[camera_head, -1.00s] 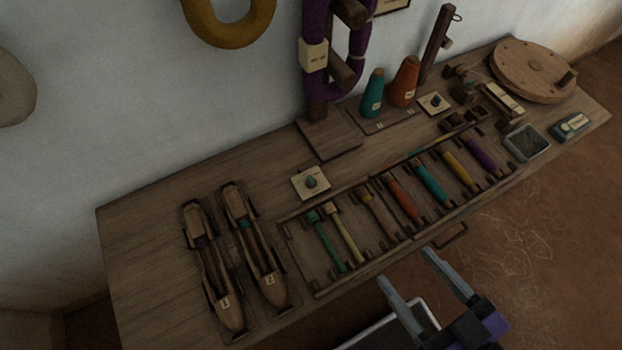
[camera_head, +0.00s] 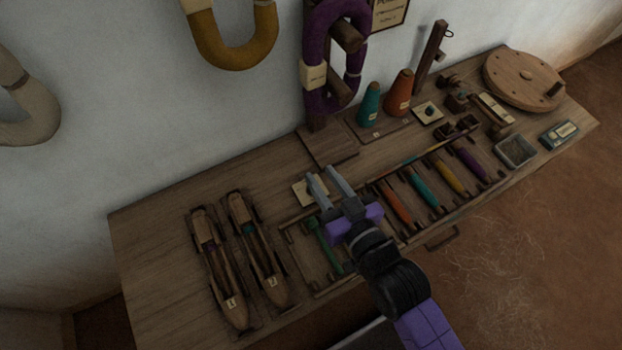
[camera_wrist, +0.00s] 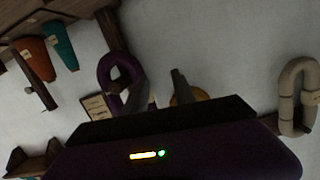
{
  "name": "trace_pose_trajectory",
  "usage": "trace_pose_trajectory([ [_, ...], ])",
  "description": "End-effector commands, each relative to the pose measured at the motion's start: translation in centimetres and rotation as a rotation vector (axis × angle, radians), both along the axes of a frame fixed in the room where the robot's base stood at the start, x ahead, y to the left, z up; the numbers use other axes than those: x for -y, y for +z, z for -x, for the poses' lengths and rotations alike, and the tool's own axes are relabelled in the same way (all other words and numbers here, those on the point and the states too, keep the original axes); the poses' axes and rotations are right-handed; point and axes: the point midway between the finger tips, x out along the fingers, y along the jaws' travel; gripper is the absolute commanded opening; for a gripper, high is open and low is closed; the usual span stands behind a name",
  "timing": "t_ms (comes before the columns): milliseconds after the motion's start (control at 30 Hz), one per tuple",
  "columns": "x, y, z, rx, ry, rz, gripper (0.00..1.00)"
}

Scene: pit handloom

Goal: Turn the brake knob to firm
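A cream plate (camera_head: 300,194) lies on the bench near the front tray. It carries a small dark knob in the earlier head view, and that knob is now hidden behind my gripper. A second cream plate (camera_head: 424,113) with a small dark knob (camera_head: 430,111) sits further right, near the orange cone. I cannot read which one is the brake knob. My gripper (camera_head: 321,174) is open and empty, with its two fingers apart over the nearer plate. I cannot tell whether it touches anything. The wrist view shows the fingers (camera_wrist: 157,85) against the wall, with neither knob in sight.
Two wooden shuttles (camera_head: 221,270) lie to the left. A tray of coloured bobbins (camera_head: 425,190) runs along the front edge. Teal (camera_head: 369,104) and orange (camera_head: 398,93) cones and a purple yarn hank (camera_head: 314,100) stand behind. Bare bench (camera_head: 150,230) shows at far left.

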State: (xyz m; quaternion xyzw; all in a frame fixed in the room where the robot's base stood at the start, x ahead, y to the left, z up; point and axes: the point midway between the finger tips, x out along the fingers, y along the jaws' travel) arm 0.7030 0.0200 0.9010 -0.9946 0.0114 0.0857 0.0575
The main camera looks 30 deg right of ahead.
Motion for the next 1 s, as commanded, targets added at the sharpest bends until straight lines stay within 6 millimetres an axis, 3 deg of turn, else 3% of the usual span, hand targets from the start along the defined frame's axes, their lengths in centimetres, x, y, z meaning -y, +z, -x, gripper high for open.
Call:
trace_pose_trajectory([
  [33,-0.2,0.1,-2.3,-0.02,0.008,-0.004,0.32],
  [300,-1.2,-2.7,-12.4,-0.235,0.064,-0.009,0.32],
  [500,-0.8,-4.4,-18.2,-0.47,0.1,0.018,0.32],
  [600,-0.1,-5.3,-19.9,-0.625,0.112,0.04,0.32],
  [667,0.6,-6.0,-20.3,-0.739,0.114,0.056,0.32],
  [767,1.6,-7.8,-19.0,-0.948,0.112,0.076,0.32],
  [900,2.0,-11.4,-13.9,-1.22,0.113,0.08,0.32],
  [1000,2.1,-12.4,-11.1,-1.336,0.11,0.074,0.32],
])
